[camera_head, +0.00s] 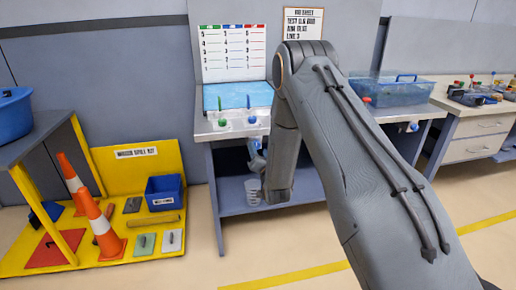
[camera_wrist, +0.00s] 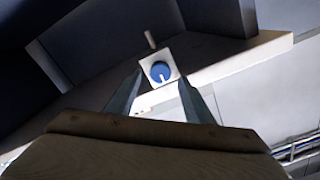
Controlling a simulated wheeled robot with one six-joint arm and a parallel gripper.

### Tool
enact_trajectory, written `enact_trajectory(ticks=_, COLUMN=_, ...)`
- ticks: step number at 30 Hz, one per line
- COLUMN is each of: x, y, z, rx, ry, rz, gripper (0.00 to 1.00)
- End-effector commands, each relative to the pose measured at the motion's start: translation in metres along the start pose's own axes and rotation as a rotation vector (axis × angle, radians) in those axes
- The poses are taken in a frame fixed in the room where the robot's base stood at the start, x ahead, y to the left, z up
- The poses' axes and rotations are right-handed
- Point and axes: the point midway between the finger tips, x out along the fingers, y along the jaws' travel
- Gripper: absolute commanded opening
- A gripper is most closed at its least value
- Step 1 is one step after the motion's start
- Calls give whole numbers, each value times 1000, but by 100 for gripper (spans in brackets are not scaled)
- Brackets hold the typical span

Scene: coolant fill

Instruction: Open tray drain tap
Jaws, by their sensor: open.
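In the wrist view, a round blue tap knob (camera_wrist: 160,71) with a pale bar sits on a square white plate. My gripper (camera_wrist: 161,86) is open, with one finger to each side just below the plate in the picture. The fingers hold nothing, and I cannot tell the remaining gap to the knob. In the head view, the shallow tray (camera_head: 238,96) with blue liquid is on the metal bench. A green knob (camera_head: 222,122) and a blue knob (camera_head: 252,119) show at its front. My gripper's end is mostly hidden behind my arm in this view.
A clear jug (camera_head: 253,190) stands on the shelf below the bench. A blue see-through tank (camera_head: 400,90) stands on the right, with another blue knob (camera_head: 413,127) below it. A yellow station with cones (camera_head: 100,228) is on the left. The floor in front is clear.

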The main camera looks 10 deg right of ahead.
Motion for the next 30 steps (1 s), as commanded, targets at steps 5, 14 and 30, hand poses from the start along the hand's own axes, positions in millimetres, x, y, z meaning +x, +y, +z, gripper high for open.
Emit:
enact_trajectory(ticks=5, x=19, y=0, z=0, rx=0, ry=0, rz=-1, gripper=48)
enact_trajectory(ticks=14, x=25, y=0, z=1, rx=0, ry=-2, rz=0, gripper=48)
enact_trajectory(ticks=30, x=25, y=0, z=1, rx=-14, ry=-1, rz=0, gripper=7)
